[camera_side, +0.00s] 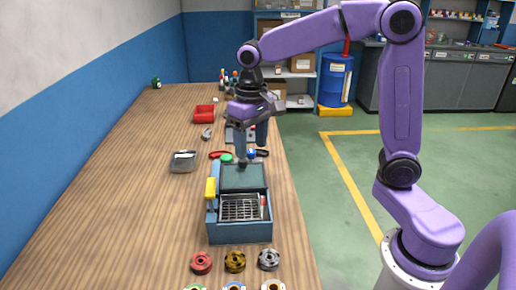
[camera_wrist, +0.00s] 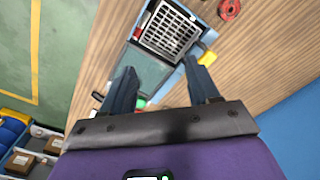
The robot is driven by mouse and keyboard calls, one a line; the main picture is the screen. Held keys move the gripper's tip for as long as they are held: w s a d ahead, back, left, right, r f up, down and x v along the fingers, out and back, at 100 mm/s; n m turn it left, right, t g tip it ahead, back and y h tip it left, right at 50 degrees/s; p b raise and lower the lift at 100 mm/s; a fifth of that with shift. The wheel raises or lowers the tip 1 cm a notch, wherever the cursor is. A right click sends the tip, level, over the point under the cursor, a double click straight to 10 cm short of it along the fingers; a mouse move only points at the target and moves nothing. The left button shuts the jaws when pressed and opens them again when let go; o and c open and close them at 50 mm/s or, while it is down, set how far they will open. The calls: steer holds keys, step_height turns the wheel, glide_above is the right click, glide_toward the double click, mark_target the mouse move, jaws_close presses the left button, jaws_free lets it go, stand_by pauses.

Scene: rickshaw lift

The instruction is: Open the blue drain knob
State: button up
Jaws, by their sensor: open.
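A blue-grey machine (camera_side: 240,232) with a metal grille stands on the wooden table. A small round blue knob (camera_side: 251,154) shows at its far end, partly covered by my fingers; I cannot make it out in the wrist view. A green knob (camera_side: 226,158) sits just left of it and also shows in the wrist view (camera_wrist: 141,102). My gripper (camera_side: 251,152) points down at the machine's far end, its fingers apart and nothing seen between them. In the wrist view my gripper (camera_wrist: 158,66) spans part of the machine's dark lid (camera_wrist: 150,72). Any contact with the knob cannot be told.
A yellow handle (camera_side: 210,189) rises on the machine's left side. A metal tray (camera_side: 183,162) lies to its left, a red bin (camera_side: 204,113) farther back. Red (camera_side: 201,262), brass (camera_side: 235,261) and silver (camera_side: 269,260) round parts lie in front. The table's left side is mostly clear.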

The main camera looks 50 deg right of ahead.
steer(key=shift+s+a+f+n, duration=0.15)
steer(key=shift+s+n, duration=0.1)
steer(key=shift+s, duration=0.25)
steer(key=shift+s+a+n, duration=0.2)
steer(key=shift+s+n, duration=0.1)
steer(key=shift+s, duration=0.2)
steer(key=shift+s+a+f+n, duration=0.15)
steer(key=shift+s+n, duration=0.1)
steer(key=shift+s, duration=0.25)
steer(key=shift+r, duration=0.1)
steer(key=s+d+f+n, duration=0.1)
steer(key=s+n, duration=0.4)
steer(key=s, duration=0.5)
steer(key=s+d+f+n, duration=0.1)
steer(key=s+f+n, duration=0.3)
steer(key=s, duration=0.7)
steer(key=shift+s+d+n, duration=0.25)
steer(key=shift+n, duration=0.95)
